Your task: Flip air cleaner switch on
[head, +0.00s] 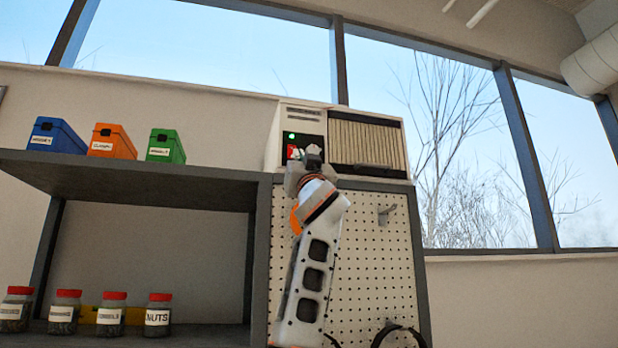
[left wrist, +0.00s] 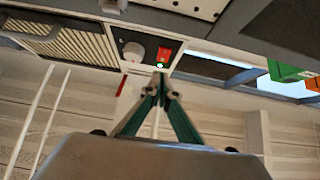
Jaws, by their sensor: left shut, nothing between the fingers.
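The air cleaner (head: 302,116) is a white box with a pleated filter and a dark control panel, on top of the shelf unit. A small green light glows on its panel. A red and white switch (head: 292,152) shows just left of my left gripper (head: 313,158), which partly covers the panel. In the left wrist view the air cleaner appears upside down, with the red switch (left wrist: 163,52) beside a round white knob (left wrist: 134,50). My left gripper (left wrist: 160,85) is shut and empty, its tips close to the switch; I cannot tell whether they touch.
Blue (head: 56,136), orange (head: 111,141) and green (head: 166,146) boxes stand on the shelf (head: 130,178) to the left. Several red-lidded jars (head: 158,314) stand below. A pegboard (head: 375,260) with a hook (head: 386,213) is under the air cleaner.

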